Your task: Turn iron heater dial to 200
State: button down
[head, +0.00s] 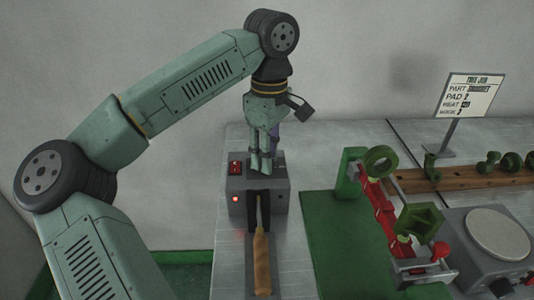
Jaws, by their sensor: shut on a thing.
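The iron heater (278,183) is a grey box on the metal bench, with a red panel on its upper left and a lit red lamp on its front. The soldering-type iron (262,262) has a wooden handle pointing toward the camera, and its dark front end lies in a dark holder at the heater. My gripper (262,168) points straight down at the heater's top, right of the red panel. Its fingers are shut on the dial, which they hide. The dial's setting cannot be read.
A green mat (330,235) lies right of the heater, with a red and green clamp fixture (385,210) on it. Behind are a wooden rack (470,178) with green parts and a job sign (470,97). A grey unit with a round plate (500,234) stands at right.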

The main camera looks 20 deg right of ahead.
jog(key=c, duration=1.3)
grip_release()
jog(key=shift+r, duration=0.1)
notch_tip(320, 180, up, 12)
jog(key=shift+w+d, duration=0.2)
jog(key=shift+d, duration=0.05)
